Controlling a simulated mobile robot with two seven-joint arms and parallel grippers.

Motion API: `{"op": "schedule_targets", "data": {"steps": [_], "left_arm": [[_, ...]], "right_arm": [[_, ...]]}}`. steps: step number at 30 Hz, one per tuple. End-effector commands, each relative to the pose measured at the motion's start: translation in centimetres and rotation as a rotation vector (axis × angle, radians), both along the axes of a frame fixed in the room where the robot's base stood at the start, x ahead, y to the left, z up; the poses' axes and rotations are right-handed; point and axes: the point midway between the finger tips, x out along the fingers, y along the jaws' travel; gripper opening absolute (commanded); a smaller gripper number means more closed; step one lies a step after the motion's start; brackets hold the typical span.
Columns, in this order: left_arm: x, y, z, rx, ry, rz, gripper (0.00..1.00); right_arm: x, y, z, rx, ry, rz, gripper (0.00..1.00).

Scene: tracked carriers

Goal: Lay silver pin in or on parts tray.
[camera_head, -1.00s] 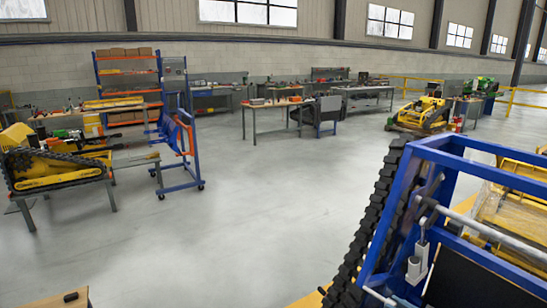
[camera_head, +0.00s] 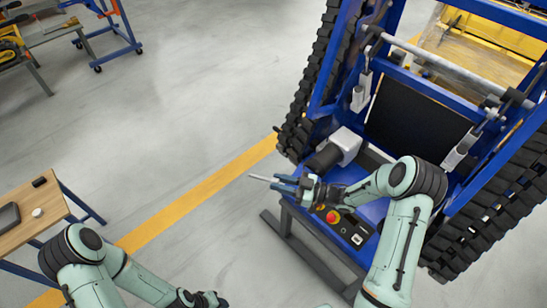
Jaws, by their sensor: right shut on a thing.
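My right gripper (camera_head: 284,182) is in front of the blue tracked carrier and points left. It is shut on the silver pin (camera_head: 261,177), a thin light rod that sticks out to the left past the fingertips. The pin is held in the air and touches nothing else that I can see. A dark flat tray (camera_head: 8,217), which looks like the parts tray, lies on the wooden table at the left edge and is partly cut off. My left gripper (camera_head: 212,301) is low at the bottom edge, partly cut off, and its fingers are unclear.
The wooden table (camera_head: 30,221) also holds a small black item (camera_head: 39,182) and a round white item (camera_head: 37,212). The blue carrier (camera_head: 374,211) with black tracks (camera_head: 305,95) fills the right. Open grey floor with a yellow line (camera_head: 205,190) lies between table and carrier.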

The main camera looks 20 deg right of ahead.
Motion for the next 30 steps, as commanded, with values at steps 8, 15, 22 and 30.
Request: {"op": "schedule_targets", "data": {"steps": [8,15,22,30], "left_arm": [[0.0,0.0,0.0,0.000,0.000,0.000,0.43],[0.0,0.0,0.0,0.000,0.000,0.000,0.43],[1.6,0.0,0.1,-0.002,-0.030,-0.055,0.42],[13.9,-0.9,4.1,0.020,-0.240,-0.547,0.42]], "right_arm": [[0.1,6.3,3.4,-0.003,-0.007,0.333,0.00],[0.0,10.5,5.5,-0.002,-0.003,0.566,0.00],[0.0,11.6,6.2,-0.002,0.001,0.635,0.00],[0.0,11.6,6.2,-0.001,0.000,0.634,0.00]]}}
